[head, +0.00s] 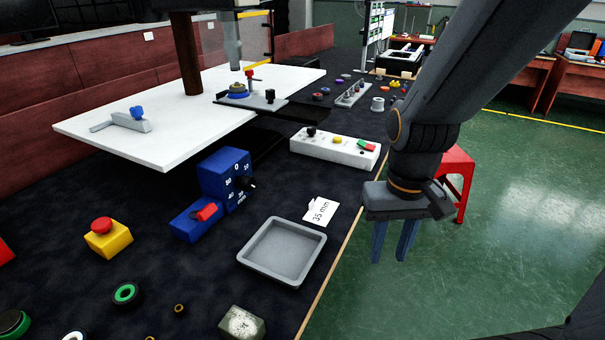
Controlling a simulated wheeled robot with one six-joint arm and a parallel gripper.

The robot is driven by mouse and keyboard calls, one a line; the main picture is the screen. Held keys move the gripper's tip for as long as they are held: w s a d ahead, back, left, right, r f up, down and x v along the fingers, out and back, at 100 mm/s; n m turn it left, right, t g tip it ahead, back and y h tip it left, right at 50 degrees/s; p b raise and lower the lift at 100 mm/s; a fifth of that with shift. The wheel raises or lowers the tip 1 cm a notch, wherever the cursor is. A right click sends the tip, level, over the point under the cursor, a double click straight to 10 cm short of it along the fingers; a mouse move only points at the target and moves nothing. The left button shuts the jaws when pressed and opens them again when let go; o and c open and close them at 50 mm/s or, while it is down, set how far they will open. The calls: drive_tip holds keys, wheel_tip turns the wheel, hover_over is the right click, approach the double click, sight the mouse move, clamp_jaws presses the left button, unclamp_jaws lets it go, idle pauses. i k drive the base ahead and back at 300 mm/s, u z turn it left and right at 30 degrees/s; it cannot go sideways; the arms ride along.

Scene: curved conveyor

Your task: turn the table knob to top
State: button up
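A blue box (215,174) stands on the dark table, with white numbers on its face, 0 at the top. A black knob (247,184) sticks out of that face; its exact pointing direction is hard to tell. A red switch (206,212) sits on the lower blue block in front. I cannot tell for sure which knob the task names; a small blue knob (137,112) also sits on a grey bracket on the white board. My gripper (392,244) hangs to the right of the blue box, past the table edge, fingers down, apart and empty.
A grey tray (302,232) and a "35 mm" card (319,211) lie between the blue box and the table edge. A white button panel (335,148) is behind. A yellow box with red button (106,237) stands left. A red stool (457,172) is behind my arm.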

sight(247, 183)
drive_tip(key=z, duration=0.7)
drive_tip(key=k, duration=0.7)
drive_tip(key=u, duration=1.1)
drive_tip(key=i, duration=0.5)
drive_tip(key=u, duration=0.05)
